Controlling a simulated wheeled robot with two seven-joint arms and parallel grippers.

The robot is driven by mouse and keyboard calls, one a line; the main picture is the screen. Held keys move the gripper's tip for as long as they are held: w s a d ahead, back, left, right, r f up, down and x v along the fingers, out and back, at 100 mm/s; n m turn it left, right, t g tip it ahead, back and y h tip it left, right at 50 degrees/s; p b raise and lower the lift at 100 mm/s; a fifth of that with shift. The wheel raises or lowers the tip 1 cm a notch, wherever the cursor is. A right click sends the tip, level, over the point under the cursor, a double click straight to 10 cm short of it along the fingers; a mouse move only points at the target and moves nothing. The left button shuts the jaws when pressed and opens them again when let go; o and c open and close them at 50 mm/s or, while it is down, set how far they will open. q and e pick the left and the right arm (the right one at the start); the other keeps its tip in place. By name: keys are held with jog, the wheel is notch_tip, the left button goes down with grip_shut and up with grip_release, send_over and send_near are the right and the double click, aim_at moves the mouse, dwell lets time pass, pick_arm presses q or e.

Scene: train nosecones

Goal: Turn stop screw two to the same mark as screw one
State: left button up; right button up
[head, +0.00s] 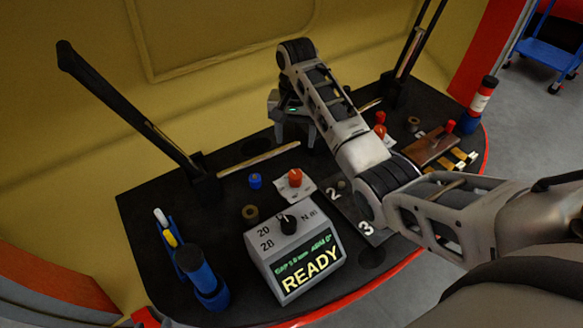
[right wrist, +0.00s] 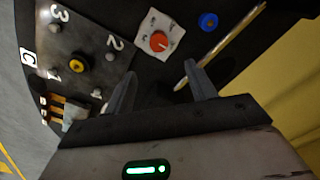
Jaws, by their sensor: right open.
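A dark plate with white numerals shows in the right wrist view (right wrist: 85,40) and partly in the head view (head: 352,205). A grey screw (right wrist: 111,39) sits beside the numeral 2, and another grey screw (right wrist: 55,28) sits by the 3. A brass-coloured round part (right wrist: 78,62) is in the middle of the plate. Which screw is number one, and all screw marks, are too small to tell. My right gripper (right wrist: 162,80) is open and empty, pointing down over the bench beside the plate; it also shows in the head view (head: 296,135). My left gripper is not in view.
A red knob (head: 295,178) on a white card and a blue cap (head: 256,181) are on the black bench. A grey box (head: 300,255) with a dial reads READY. Blue holders (head: 205,275) stand front left. A brown block (head: 433,147) is at right. My right arm hides part of the bench.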

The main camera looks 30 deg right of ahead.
aim_at(296, 174)
notch_tip(296, 174, down, 14)
jog(key=shift+s+r+b, duration=0.1)
jog(key=shift+b, duration=1)
jog(key=c, duration=1)
